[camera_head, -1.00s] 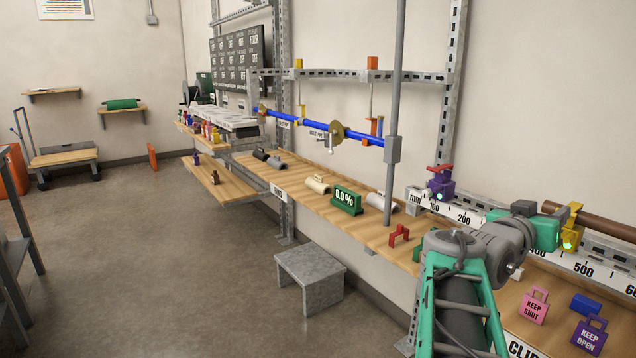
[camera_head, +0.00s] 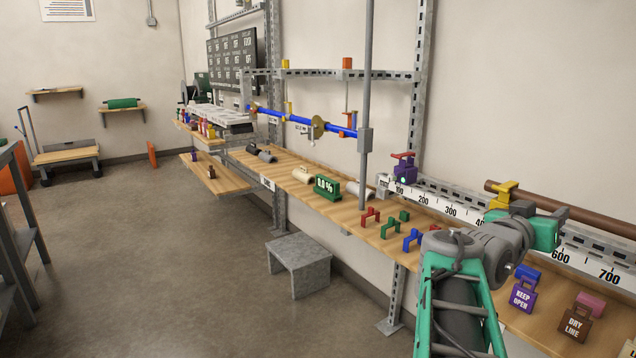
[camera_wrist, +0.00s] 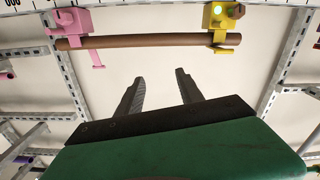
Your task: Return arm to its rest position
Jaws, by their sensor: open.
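My arm (camera_head: 455,270) rises at the lower right of the head view and bends right over the bench. Its green hand end (camera_head: 537,233) is beside the yellow valve (camera_head: 503,195) in that picture; the fingers cannot be made out there. In the wrist view my gripper (camera_wrist: 159,76) is open, with two dark fingers apart and nothing between them. Beyond the fingertips is a brown pipe (camera_wrist: 150,41), with a pink fitting (camera_wrist: 75,23) at its left and a yellow fitting (camera_wrist: 222,20) at its right. The fingers appear clear of all three.
The wooden bench (camera_head: 345,215) runs along the wall under the arm, bearing red, green and blue clips and lock tags such as the purple one (camera_head: 523,295). A grey upright pole (camera_head: 367,90) stands left of the arm. A grey step (camera_head: 298,265) is on the floor; open floor lies left.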

